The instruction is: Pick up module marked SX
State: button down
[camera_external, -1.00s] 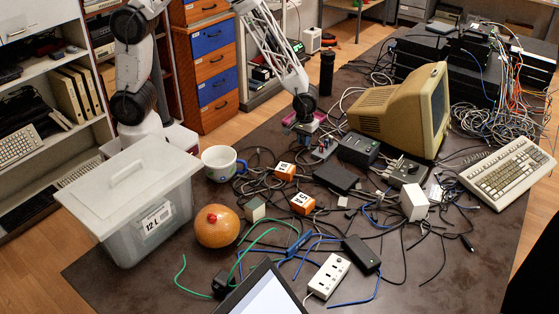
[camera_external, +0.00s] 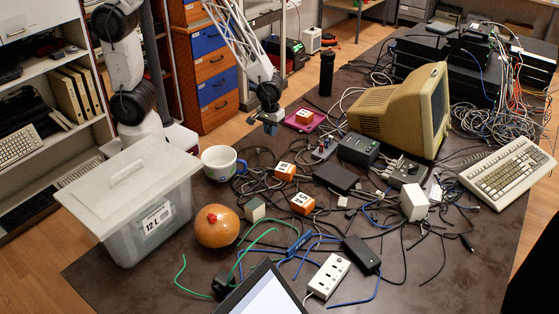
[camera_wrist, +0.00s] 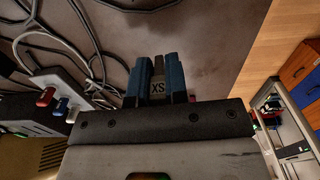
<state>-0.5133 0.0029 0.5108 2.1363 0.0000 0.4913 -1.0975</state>
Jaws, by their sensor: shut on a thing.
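My gripper (camera_external: 270,124) is above the far left part of the table, left of the magenta tray (camera_external: 318,123). In the wrist view its two blue fingers (camera_wrist: 156,82) are closed on a small grey-brown module (camera_wrist: 158,89). An orange and white module (camera_external: 304,116) sits in the magenta tray.
Two more orange and white modules (camera_external: 285,171) (camera_external: 302,204) lie among cables. A white mug (camera_external: 219,160), an orange ball-like object (camera_external: 217,228) and a lidded bin (camera_external: 150,225) stand left. A beige monitor (camera_external: 385,112) stands right. A black cylinder (camera_external: 326,75) stands behind the tray.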

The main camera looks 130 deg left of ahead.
jog(key=shift+s+d+r, duration=0.1)
jog(key=shift+s+d, duration=0.3)
jog(key=shift+s, duration=0.3)
jog(key=shift+s+d+r, duration=0.1)
jog(key=shift+s+d, duration=0.25)
jog(key=shift+s, duration=0.35)
